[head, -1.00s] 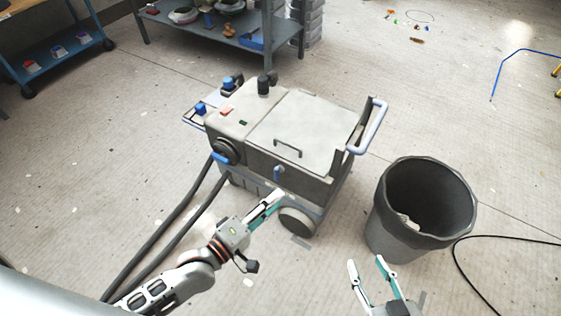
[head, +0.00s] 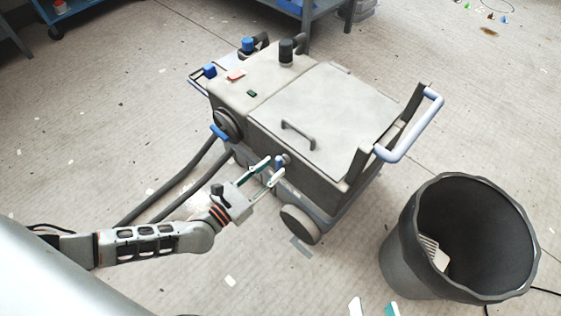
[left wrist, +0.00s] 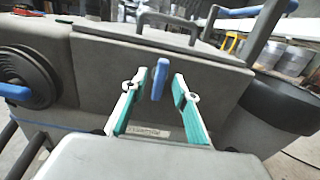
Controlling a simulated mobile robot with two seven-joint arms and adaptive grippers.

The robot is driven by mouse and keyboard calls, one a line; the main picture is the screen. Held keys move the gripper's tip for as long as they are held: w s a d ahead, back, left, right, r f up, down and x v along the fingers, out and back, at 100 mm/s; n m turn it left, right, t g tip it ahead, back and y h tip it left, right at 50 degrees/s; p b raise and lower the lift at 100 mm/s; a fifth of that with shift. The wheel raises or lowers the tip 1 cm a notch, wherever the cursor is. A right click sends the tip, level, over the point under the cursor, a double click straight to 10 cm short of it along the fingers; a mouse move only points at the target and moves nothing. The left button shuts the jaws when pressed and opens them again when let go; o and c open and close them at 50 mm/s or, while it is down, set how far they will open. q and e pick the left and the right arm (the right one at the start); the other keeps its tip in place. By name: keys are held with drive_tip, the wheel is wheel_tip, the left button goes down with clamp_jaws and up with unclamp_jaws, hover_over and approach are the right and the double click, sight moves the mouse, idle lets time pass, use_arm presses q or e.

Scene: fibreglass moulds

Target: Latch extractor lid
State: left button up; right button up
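The extractor is a grey box on wheels (head: 240,105) in the middle of the head view. Its flat lid (head: 325,110), with a dark handle (head: 298,133), lies down on the body. A blue latch (head: 280,162) sits on the front side below the lid; in the left wrist view the latch (left wrist: 158,78) stands upright between the fingers. My left gripper (head: 272,172) is open around the latch, with a gap visible on both sides in the wrist view (left wrist: 160,88). My right gripper (head: 374,308) shows only its fingertips at the bottom edge, apart and empty.
A dark bin (head: 405,255) with some scrap in it stands right of the extractor. A push handle (head: 412,130) rises at the extractor's right end. Dark hoses (head: 180,175) run from its left side to the floor. A shelf (head: 310,12) stands behind.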

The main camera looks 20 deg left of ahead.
sight(276, 166)
use_arm(q)
drive_tip(key=shift+x, duration=1.9)
use_arm(e)
drive_tip(key=shift+s+a+f+m, duration=0.1)
drive_tip(key=shift+s+a+m, duration=0.05)
drive_tip(key=shift+a+m, duration=0.15)
use_arm(q)
clamp_jaws()
